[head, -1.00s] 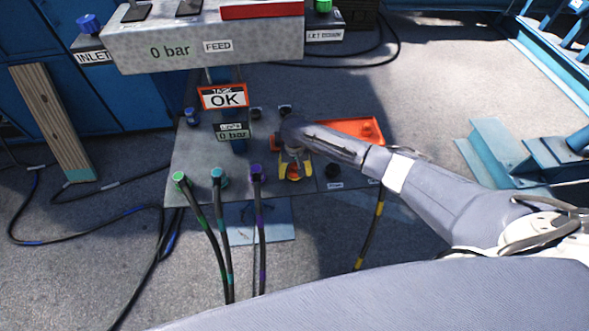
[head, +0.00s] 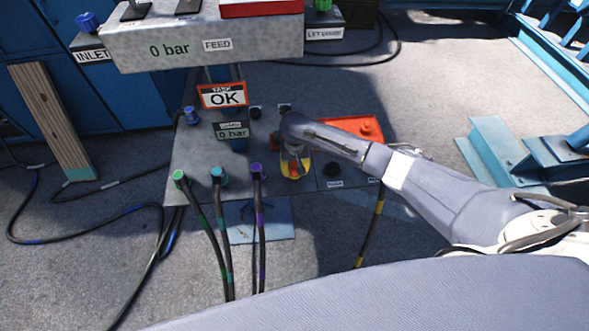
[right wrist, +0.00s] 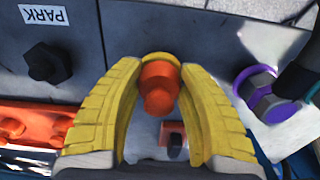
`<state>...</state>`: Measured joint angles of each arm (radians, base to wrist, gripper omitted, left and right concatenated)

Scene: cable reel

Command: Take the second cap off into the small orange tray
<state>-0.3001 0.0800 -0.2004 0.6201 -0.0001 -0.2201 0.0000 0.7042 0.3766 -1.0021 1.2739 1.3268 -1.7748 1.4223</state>
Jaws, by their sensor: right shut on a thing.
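My right gripper (head: 294,172) is over the front of the grey panel (head: 205,150), with its yellow fingers pointing down. In the right wrist view the gripper (right wrist: 160,80) is shut on an orange cap (right wrist: 158,88) between its fingertips. A yellow rim shows at the cap's far end. I cannot tell whether the cap still sits on its fitting. The small orange tray (head: 345,124) lies behind and right of the gripper, partly hidden by my arm. Another orange cap (head: 367,129) lies in it. The tray also shows at the left of the right wrist view (right wrist: 40,112). My left gripper is out of view.
Green (head: 179,176), teal (head: 217,175) and purple (head: 257,171) connectors with hanging cables stand left of the gripper. A black park fitting (head: 333,170) is close on its right. The FEED box (head: 200,35) overhangs the back.

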